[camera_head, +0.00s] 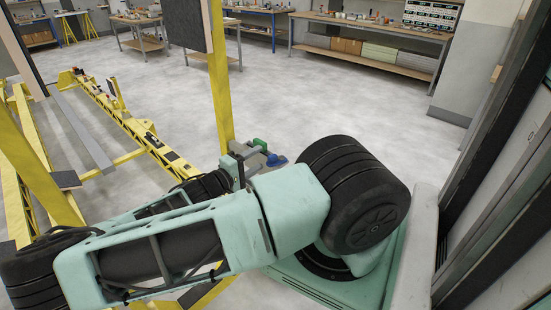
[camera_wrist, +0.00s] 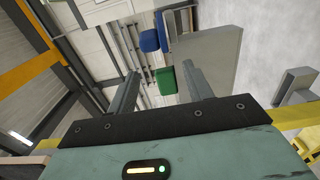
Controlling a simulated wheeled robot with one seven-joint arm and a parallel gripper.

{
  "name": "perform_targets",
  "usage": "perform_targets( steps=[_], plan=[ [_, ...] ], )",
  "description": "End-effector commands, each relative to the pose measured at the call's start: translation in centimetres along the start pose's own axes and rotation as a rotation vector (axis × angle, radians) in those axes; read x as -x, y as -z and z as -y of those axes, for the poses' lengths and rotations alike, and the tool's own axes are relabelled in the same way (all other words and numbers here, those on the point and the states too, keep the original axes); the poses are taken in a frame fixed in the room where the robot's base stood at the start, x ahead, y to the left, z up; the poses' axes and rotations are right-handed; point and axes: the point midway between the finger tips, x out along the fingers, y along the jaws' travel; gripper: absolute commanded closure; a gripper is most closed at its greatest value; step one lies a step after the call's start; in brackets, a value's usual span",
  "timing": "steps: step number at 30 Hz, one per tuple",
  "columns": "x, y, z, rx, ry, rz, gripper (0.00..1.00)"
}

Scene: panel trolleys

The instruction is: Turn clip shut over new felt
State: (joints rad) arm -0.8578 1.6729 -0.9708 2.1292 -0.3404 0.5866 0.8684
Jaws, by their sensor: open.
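My gripper (camera_wrist: 160,72) is open in the wrist view, its two grey fingers apart with nothing held between them. Beyond the fingers are a green block (camera_wrist: 165,82) and a blue block (camera_wrist: 150,41) at the edge of a grey plate (camera_wrist: 212,50). The green piece (camera_head: 260,145) and blue piece (camera_head: 277,160) also show in the head view, just past my arm, by a yellow post. I cannot tell which part is the clip, or whether it is turned. A dark grey pad (camera_head: 66,180) sits on the yellow trolley frame; I cannot tell if it is felt.
The yellow trolley frame (camera_head: 140,132) with upright posts (camera_head: 220,90) stands at left and close to my arm. A dark panel (camera_head: 188,25) hangs by one post. Workbenches (camera_head: 375,30) line the back. The middle floor is clear; a dark-framed wall unit (camera_head: 500,140) stands at right.

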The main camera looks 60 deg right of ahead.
Motion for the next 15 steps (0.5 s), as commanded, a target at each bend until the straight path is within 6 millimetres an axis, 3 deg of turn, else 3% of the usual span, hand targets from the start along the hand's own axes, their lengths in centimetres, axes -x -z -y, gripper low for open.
perform_targets(
  steps=[6,15],
  plan=[
    [1.15,0.00,0.03,-0.001,0.001,0.000,0.49],
    [1.28,0.00,0.01,-0.001,0.001,0.000,0.49]
  ],
)
